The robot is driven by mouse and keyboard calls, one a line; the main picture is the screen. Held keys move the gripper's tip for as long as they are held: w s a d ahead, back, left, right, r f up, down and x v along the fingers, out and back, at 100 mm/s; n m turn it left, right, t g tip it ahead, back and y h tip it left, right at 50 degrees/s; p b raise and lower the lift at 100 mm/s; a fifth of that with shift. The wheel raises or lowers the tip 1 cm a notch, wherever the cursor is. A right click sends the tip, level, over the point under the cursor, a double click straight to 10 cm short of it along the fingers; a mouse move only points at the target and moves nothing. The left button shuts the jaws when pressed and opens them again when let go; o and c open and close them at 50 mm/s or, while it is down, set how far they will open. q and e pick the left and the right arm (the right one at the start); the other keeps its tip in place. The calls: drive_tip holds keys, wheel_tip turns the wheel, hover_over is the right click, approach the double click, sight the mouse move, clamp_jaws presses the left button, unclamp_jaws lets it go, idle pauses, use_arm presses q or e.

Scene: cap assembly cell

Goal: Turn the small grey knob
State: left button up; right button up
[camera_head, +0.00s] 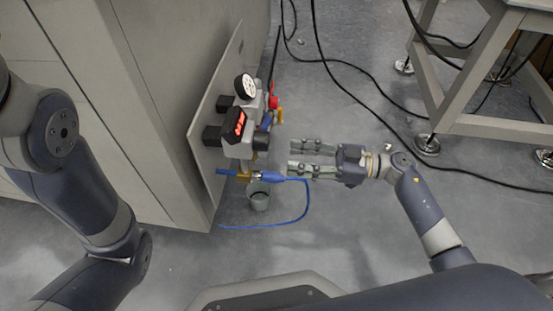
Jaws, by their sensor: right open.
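A pneumatic unit is mounted on a light grey panel (207,170) on the side of the cabinet. It has a round white gauge (246,87), a black box with a red lit display (236,125), a red part (273,101) and blue and brass fittings. A small grey cylindrical part (259,196) sits at its lower end. I cannot tell for certain which part is the small grey knob. My right gripper (292,157) is open, fingers pointing left, just right of the unit. I see nothing between the fingers. My left gripper is out of view; only its arm shows.
A blue hose (306,205) loops from the unit's lower fitting towards the floor. Black cables (360,70) run across the grey floor. A metal-framed table (465,75) stands at upper right. The large cabinet (165,60) blocks the left side.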

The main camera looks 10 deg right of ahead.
sight(263, 155)
drive_tip(key=shift+b+x, duration=1.3)
drive_tip(key=shift+x, duration=1.65)
drive_tip(key=shift+c, duration=0.5)
clamp_jaws()
